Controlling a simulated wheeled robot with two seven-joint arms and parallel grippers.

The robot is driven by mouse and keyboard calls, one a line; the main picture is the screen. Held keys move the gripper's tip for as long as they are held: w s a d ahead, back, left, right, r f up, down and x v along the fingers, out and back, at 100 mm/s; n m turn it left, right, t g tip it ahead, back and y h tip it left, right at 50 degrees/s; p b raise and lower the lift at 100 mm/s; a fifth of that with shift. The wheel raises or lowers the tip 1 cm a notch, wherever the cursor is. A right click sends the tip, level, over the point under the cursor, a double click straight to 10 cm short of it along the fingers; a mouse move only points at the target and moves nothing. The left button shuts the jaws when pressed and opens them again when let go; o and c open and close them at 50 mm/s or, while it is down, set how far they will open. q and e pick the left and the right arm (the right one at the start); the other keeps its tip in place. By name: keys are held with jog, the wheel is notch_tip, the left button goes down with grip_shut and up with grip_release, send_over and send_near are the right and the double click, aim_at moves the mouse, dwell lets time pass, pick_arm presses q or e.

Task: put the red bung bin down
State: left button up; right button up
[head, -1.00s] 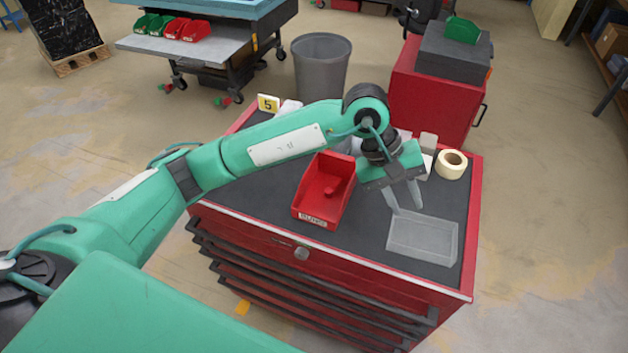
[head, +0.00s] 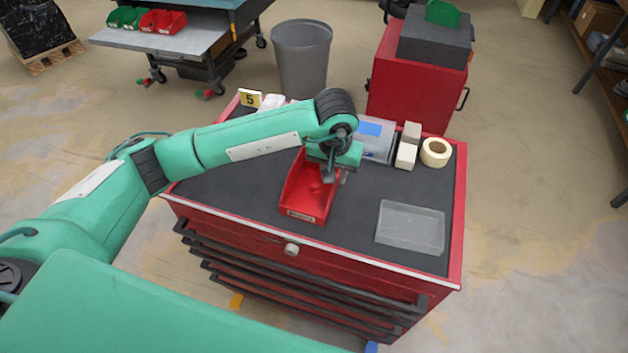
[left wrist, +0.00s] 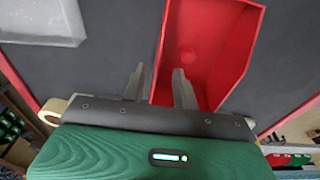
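The red bung bin (head: 297,193) stands upright on the dark top of the red tool cabinet, its labelled front facing the near edge. My left gripper (head: 333,174) is at the bin's right wall near the back. In the left wrist view the two fingers of my left gripper (left wrist: 160,76) are apart, one outside the bin and one inside, with the wall (left wrist: 163,50) between them and gaps showing. The fingertips are partly hidden by my arm in the head view. My right gripper is not in view.
A clear shallow tray (head: 410,228) lies to the right on the cabinet top (head: 355,215). A tape roll (head: 436,152), small pale boxes (head: 406,155) and a clear case (head: 375,140) are behind. A number 5 sign (head: 250,99) stands at the back left.

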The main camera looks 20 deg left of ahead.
aim_at(334, 196)
pick_arm(q)
jog(key=shift+d+f+p, duration=0.1)
jog(key=shift+f+p, duration=0.45)
jog(key=shift+f, duration=0.05)
notch_tip(334, 196, down, 3)
jog(key=shift+w+d+f+p, duration=0.1)
jog(key=shift+w+p, duration=0.05)
jog(key=shift+p, duration=0.65)
jog(key=shift+f, duration=0.4)
grip_shut()
